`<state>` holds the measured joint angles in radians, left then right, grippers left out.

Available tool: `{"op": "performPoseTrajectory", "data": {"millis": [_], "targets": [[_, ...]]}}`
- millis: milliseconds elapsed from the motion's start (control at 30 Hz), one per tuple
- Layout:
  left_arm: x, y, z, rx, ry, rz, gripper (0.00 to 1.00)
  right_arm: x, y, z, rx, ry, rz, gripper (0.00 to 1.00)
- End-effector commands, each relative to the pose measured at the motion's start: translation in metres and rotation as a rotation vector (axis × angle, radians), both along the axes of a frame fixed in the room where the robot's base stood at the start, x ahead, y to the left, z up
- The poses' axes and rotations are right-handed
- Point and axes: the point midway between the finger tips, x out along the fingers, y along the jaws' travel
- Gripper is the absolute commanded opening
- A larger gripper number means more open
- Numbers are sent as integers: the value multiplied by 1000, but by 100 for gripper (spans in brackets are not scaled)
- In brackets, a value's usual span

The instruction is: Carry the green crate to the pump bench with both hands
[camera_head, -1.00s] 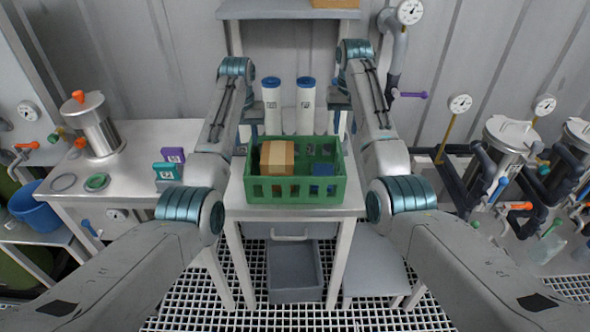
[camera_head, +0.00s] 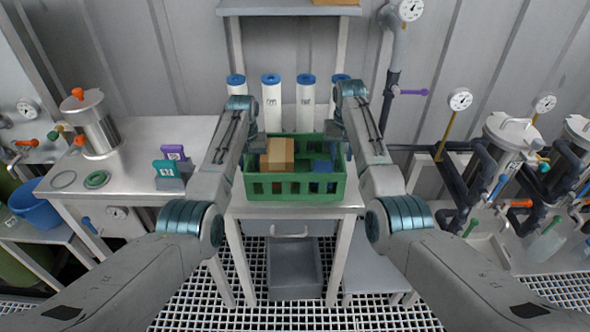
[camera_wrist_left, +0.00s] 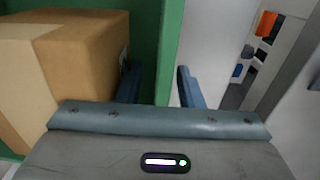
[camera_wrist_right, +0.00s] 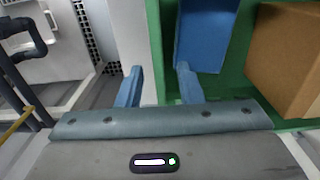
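The green crate (camera_head: 295,188) stands on a grey metal table (camera_head: 350,206) in the middle of the head view. It holds a brown cardboard box (camera_head: 278,154) and a blue item (camera_head: 322,166). My left gripper (camera_wrist_left: 158,88) is at the crate's left wall, its two blue fingers apart on either side of the green rim. My right gripper (camera_wrist_right: 160,88) is at the right wall, fingers also apart with the rim between them. Gaps show beside the rim in both wrist views. In the head view the fingertips are mostly hidden. I cannot tell which bench is the pump bench.
Several white cylinders with blue caps (camera_head: 271,100) stand behind the crate. A left bench (camera_head: 130,150) carries a steel vessel (camera_head: 97,122) and teal and purple blocks. Pipes, gauges and steel vessels (camera_head: 508,140) fill the right.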

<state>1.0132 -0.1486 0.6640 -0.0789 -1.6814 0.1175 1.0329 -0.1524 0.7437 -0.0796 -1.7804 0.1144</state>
Motion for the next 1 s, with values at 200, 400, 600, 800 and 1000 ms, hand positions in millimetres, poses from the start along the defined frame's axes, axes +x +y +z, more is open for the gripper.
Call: {"op": "performPoseTrajectory", "data": {"millis": [200, 400, 600, 800, 1000], "targets": [[0, 0, -1, 0, 0, 0, 34, 0, 0, -1, 0, 0, 0, 34], [0, 0, 0, 0, 0, 0, 2, 0, 0, 0, 0, 0, 0, 2], [0, 0, 0, 0, 0, 0, 0, 0, 0, 0, 0, 0, 0, 0], [1, 0, 1, 0, -2, 0, 0, 1, 0, 2, 0, -2, 0, 0], [1, 0, 6, 0, -2, 0, 0, 1, 0, 6, 0, -2, 0, 0]]}}
